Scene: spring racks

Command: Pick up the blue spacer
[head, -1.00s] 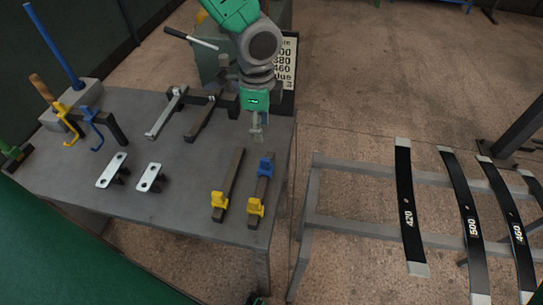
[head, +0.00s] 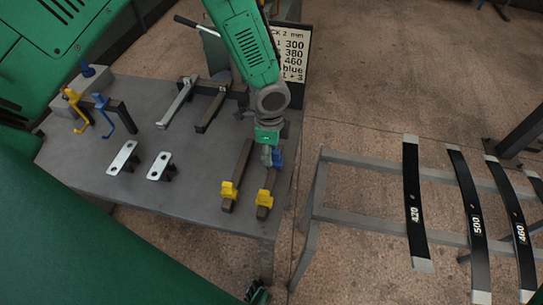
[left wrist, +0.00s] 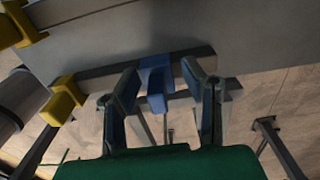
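The blue spacer (head: 278,158) sits on the right-hand dark bar (head: 267,184) near the right edge of the grey table. In the head view my left gripper (head: 267,157) is over the bar, right beside the spacer and partly covering it. In the left wrist view the blue spacer (left wrist: 156,82) shows between the two spread fingers of my left gripper (left wrist: 160,92), with visible gaps on both sides. The left gripper is open and empty.
Yellow spacers (head: 229,190) (head: 264,198) sit on the near ends of two bars. Two pale plates (head: 122,157) (head: 160,166) and hooks (head: 104,112) are farther left. A rack with dark numbered leaf springs (head: 412,195) stands to the right, across a floor gap.

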